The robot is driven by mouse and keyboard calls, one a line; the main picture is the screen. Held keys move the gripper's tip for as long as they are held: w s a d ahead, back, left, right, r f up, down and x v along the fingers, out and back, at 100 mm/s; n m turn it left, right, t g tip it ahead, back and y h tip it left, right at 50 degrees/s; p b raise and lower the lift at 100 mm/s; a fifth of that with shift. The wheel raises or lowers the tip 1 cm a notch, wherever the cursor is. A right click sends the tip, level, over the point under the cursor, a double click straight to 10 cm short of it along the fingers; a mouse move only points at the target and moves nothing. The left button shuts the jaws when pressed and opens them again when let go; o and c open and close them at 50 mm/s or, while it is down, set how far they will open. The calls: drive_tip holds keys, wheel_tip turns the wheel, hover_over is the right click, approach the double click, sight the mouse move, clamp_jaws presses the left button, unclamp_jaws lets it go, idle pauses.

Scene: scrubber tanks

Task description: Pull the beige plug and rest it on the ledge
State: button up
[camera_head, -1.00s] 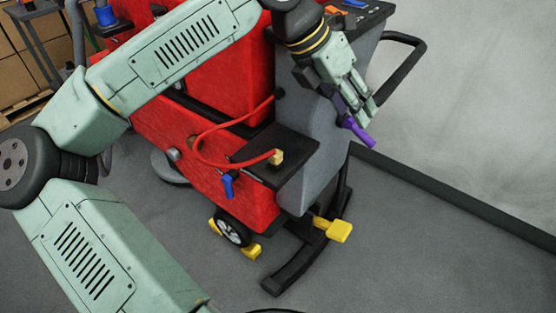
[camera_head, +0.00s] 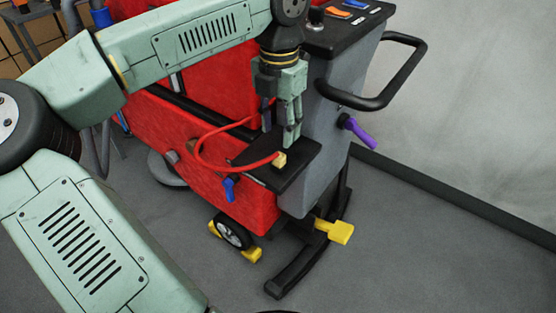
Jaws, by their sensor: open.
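The beige plug (camera_head: 280,160) is a small block at the end of a curved red hose (camera_head: 212,164). It stands at the black ledge (camera_head: 302,163) on the machine's side; I cannot tell how it is seated. My gripper (camera_head: 280,138) points down just above and behind the plug, over the ledge. Its fingers are open and hold nothing. They look close to the plug, but I cannot tell if they touch it. The gripper hides part of the ledge's back.
The red and grey scrubber (camera_head: 323,126) fills the middle. A blue valve handle (camera_head: 229,189) hangs below the ledge. A purple handle (camera_head: 357,132) and black push bar (camera_head: 408,75) stick out right. A yellow pedal (camera_head: 340,232) is low. Floor in front is clear.

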sight(279, 155)
wheel_tip(279, 155, down, 9)
drive_tip(key=b, duration=0.6)
drive_tip(key=shift+b, duration=0.35)
drive_tip(key=shift+c, duration=0.3)
idle(0.7)
clamp_jaws()
idle(0.4)
drive_tip(key=o, duration=0.7)
unclamp_jaws()
drive_tip(key=shift+r, duration=0.1)
wheel_tip(279, 155, up, 12)
drive_tip(key=shift+f, duration=0.1)
